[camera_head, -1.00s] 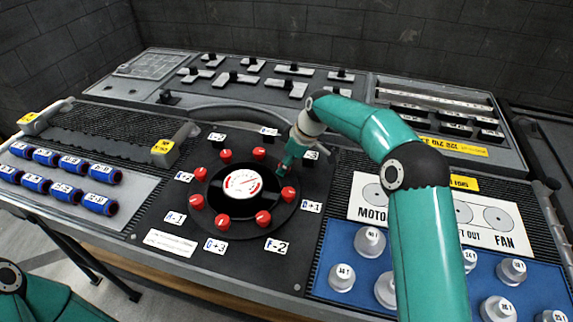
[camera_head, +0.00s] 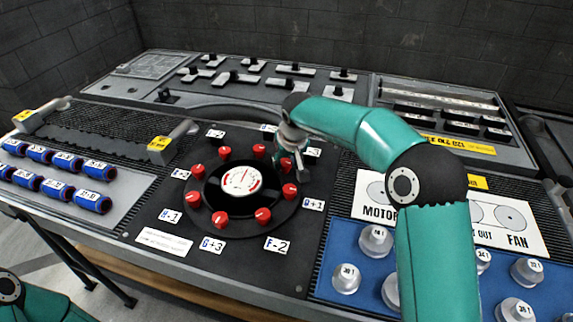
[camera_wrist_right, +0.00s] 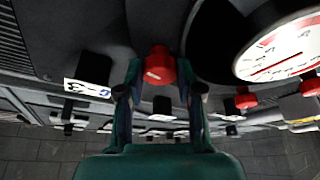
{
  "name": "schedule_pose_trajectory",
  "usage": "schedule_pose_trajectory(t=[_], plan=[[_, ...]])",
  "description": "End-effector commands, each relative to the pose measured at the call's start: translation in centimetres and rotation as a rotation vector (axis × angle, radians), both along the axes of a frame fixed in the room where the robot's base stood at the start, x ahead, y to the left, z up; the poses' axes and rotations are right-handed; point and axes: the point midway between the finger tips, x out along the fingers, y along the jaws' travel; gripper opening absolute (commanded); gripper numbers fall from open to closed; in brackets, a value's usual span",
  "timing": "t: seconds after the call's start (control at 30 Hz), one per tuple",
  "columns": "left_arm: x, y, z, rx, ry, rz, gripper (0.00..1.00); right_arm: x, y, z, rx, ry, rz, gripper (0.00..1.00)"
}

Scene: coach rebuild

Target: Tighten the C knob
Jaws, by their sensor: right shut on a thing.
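A round black dial plate (camera_head: 210,187) with a ring of red knobs sits in the middle of the console. A white gauge (camera_head: 241,181) is at its centre. My right gripper (camera_head: 290,166) reaches down to the knob at the plate's upper right, beside a label ending in -3 (camera_head: 314,152); its letter is hard to read. In the right wrist view this red knob (camera_wrist_right: 160,65) sits between the two fingertips, and my right gripper (camera_wrist_right: 160,78) is shut on it. In the head view the gripper mostly hides this knob. My left gripper is out of view.
Neighbouring red knobs (camera_head: 259,151) and (camera_head: 289,190) sit close on both sides. Blue cylinders (camera_head: 93,201) lie at the left. Pale round knobs (camera_head: 375,240) stand on a blue panel at the right. Black switches (camera_head: 295,69) line the back.

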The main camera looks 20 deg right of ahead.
Motion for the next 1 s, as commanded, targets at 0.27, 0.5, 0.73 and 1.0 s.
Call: schedule_pose_trajectory(t=[0.27, 0.5, 0.73, 1.0], plan=[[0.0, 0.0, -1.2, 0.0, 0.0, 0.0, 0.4, 0.09, 0.23, -0.06, 0.0, -0.003, -0.259, 0.01], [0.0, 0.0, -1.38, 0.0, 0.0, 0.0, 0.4, 0.09, 0.28, 0.02, 0.0, -0.002, -0.452, 0.01], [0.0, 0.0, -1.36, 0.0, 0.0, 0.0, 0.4, 0.11, 0.3, 0.05, 0.001, -0.001, -0.572, 0.01], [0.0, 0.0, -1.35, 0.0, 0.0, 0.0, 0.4, 0.1, 0.27, 0.08, 0.002, -0.001, -0.627, 0.01]])
